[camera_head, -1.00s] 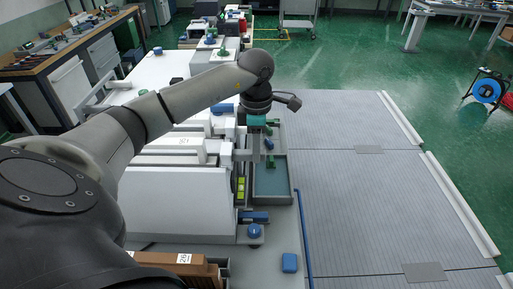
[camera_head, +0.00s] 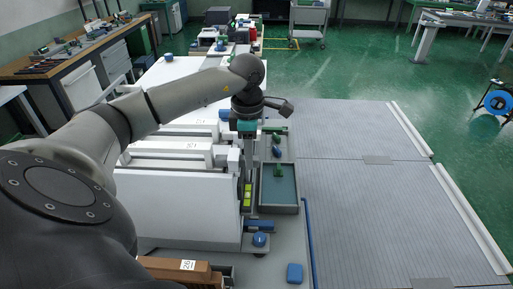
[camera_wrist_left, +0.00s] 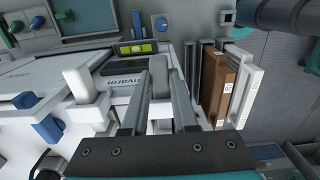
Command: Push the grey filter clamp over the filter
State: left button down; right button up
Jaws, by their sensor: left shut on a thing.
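My left gripper (camera_head: 248,170) points down at the right side of the white box unit (camera_head: 185,205), left of the grey tray. In the left wrist view its two long grey fingers (camera_wrist_left: 157,110) are shut on a grey rounded piece, seemingly the filter clamp (camera_wrist_left: 160,75). White slab-like parts (camera_head: 180,150) lie on top of the unit; I cannot tell which is the filter or whether the clamp is over it. The head view hides the clamp behind the gripper. My right gripper is not in view.
A grey tray (camera_head: 294,210) with green and blue parts stands right of the unit. A brown filter frame (camera_head: 180,270) with a label is at the bottom; brown and white frames (camera_wrist_left: 222,85) show in the wrist view.

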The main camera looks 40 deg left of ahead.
pick_arm(q)
jog(key=shift+a, duration=0.15)
jog(key=c, duration=0.7)
grip_release()
jog(key=shift+s, duration=0.1)
jog(key=shift+r+p, duration=0.7)
jog(key=shift+r, duration=7)
